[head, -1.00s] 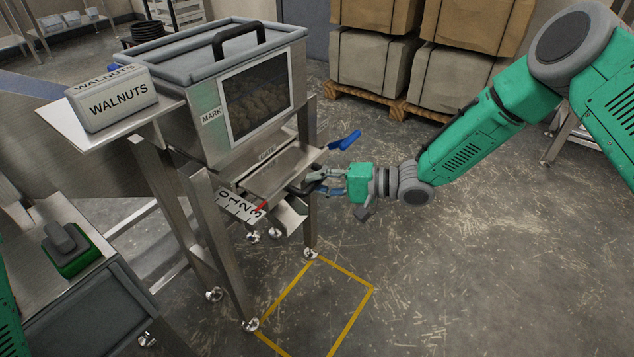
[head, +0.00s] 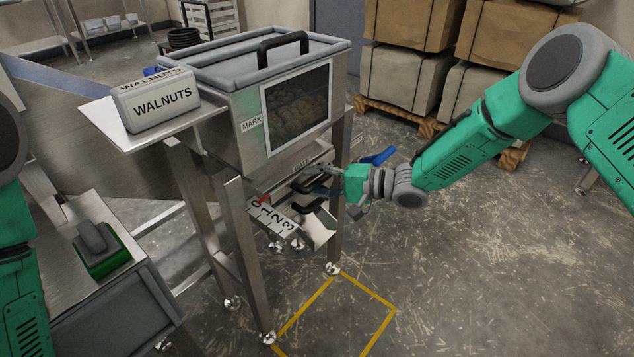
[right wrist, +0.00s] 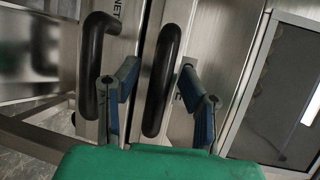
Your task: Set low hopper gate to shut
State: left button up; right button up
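The steel hopper (head: 232,140) stands on a leg frame, with dark contents behind its window. Under it is the gate with a scale strip (head: 278,219) marked 0 to 3; the red pointer (head: 263,203) is by the 0 end. My right gripper (head: 322,184) is at the gate's black handle. In the right wrist view, its fingers (right wrist: 158,82) stand apart on either side of this black handle (right wrist: 160,60), with gaps visible. My left gripper is out of the head view; only part of its arm shows at the left edge.
A second black handle (right wrist: 96,70) stands close left of the fingers, by a label ending "NET". A blue lever (head: 377,157) sticks out behind the right gripper. A yellow floor outline (head: 378,325) encloses bare floor.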

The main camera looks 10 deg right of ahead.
jog(key=shift+s+d, duration=0.15)
jog(key=shift+d, duration=0.3)
jog(key=v, duration=1.1)
jog(key=shift+s, duration=0.1)
